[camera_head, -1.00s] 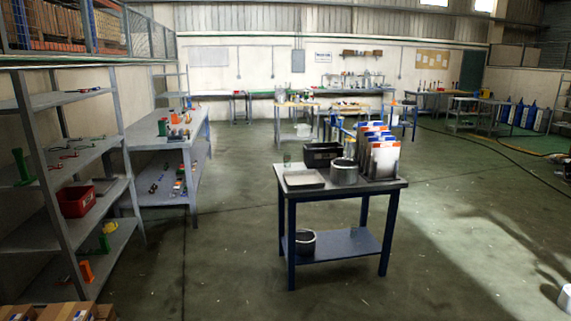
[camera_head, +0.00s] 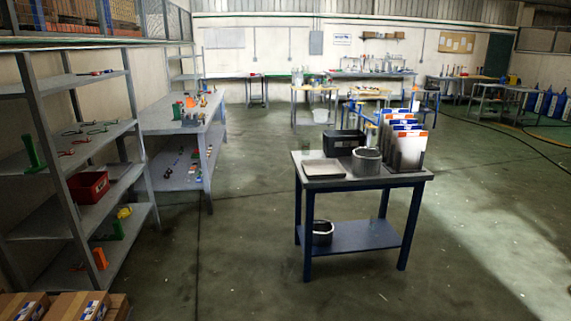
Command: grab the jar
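No thing in view can be named the jar with certainty. A grey metal pot (camera_head: 366,161) stands on the blue-legged table (camera_head: 327,182). A second dark pot (camera_head: 322,232) stands on that table's lower shelf. A small pale greenish vessel (camera_head: 297,76) shows on a far workbench, too small to identify. Neither of my grippers is in view.
The near table also bears a grey tray (camera_head: 324,168), a black bin (camera_head: 346,143) and upright folders (camera_head: 403,145). Grey shelving (camera_head: 62,224) with a red bin (camera_head: 88,187) stands at left, cardboard boxes (camera_head: 75,306) below. The floor between is clear.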

